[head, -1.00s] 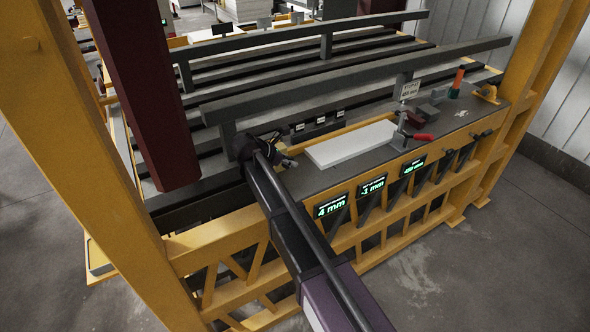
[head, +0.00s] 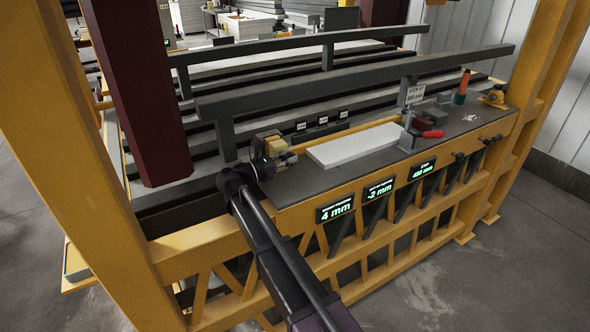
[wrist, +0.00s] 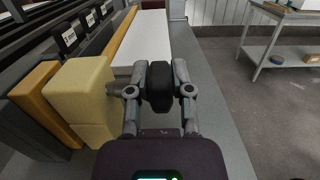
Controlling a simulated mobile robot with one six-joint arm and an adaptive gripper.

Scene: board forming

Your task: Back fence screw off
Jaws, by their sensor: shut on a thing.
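My gripper (wrist: 159,92) is shut on a black round knob (wrist: 159,80), which sits between its two grey fingers in the wrist view. In the head view my gripper (head: 262,170) is at the left end of the bench top, beside pale yellow blocks (head: 277,153); the knob is not clear there. The blocks also show in the wrist view (wrist: 78,95), just left of the fingers. A green display (head: 380,189) on the bench front reads -2 mm; another display (head: 337,209) reads 4 mm.
A white board (head: 352,146) lies on the grey bench top, right of my gripper. Long grey rails (head: 350,82) run above the bench. A third display (head: 421,170) appears to read 450 mm.

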